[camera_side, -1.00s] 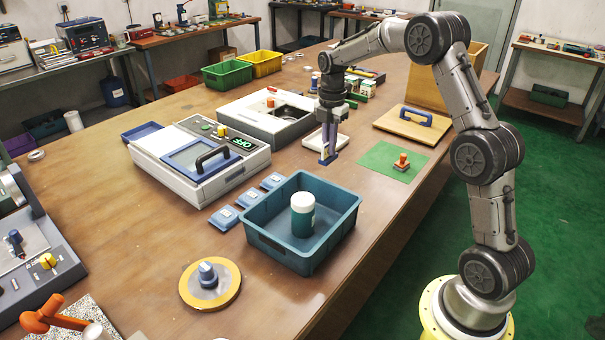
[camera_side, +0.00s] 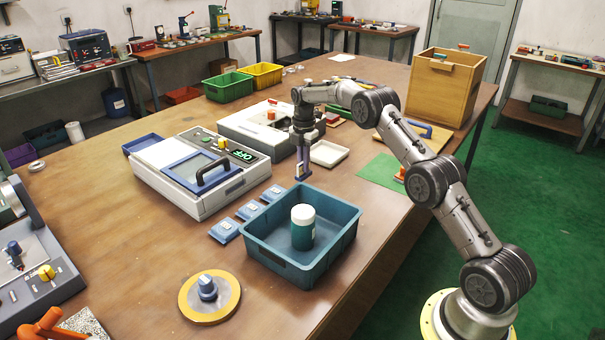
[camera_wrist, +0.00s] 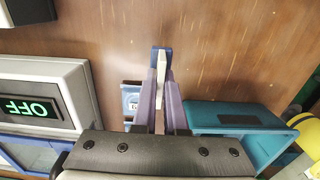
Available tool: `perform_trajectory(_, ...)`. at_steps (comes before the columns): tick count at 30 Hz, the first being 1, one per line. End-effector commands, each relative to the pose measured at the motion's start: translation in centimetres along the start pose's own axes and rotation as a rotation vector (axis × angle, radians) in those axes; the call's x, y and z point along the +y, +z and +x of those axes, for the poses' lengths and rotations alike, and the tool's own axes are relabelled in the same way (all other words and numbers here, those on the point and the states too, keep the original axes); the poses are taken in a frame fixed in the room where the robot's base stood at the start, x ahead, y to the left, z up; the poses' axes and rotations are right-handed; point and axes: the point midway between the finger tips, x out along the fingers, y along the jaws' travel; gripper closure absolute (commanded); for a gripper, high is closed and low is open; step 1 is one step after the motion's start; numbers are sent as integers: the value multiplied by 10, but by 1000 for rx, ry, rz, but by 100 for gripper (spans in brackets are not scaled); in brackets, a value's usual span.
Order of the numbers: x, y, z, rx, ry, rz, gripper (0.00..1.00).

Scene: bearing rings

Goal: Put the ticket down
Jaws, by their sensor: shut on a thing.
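My gripper (camera_side: 303,178) points down over the table, between the white-and-blue machine and the teal bin. In the wrist view, my gripper (camera_wrist: 161,78) has its two purple fingers shut on a thin cream piece with a blue end, which I take to be the ticket (camera_wrist: 160,68). The fingers hide part of it. In the side view the ticket is too small to make out clearly. I cannot tell the exact gap between its lower end and the table.
The teal bin (camera_side: 262,243) holds a white-capped bottle (camera_side: 303,232). Several small blue blocks (camera_side: 249,210) stand in a row beside it. The machine (camera_side: 224,190) shows a green OFF display. A white tray (camera_side: 329,153) lies behind my gripper.

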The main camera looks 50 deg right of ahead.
Motion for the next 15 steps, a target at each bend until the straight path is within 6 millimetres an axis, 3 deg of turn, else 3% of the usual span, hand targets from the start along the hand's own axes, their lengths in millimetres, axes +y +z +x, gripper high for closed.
perform_trajectory(7,7,3,9,0,0,0,100)
perform_trajectory(15,7,3,39,-1,1,0,100)
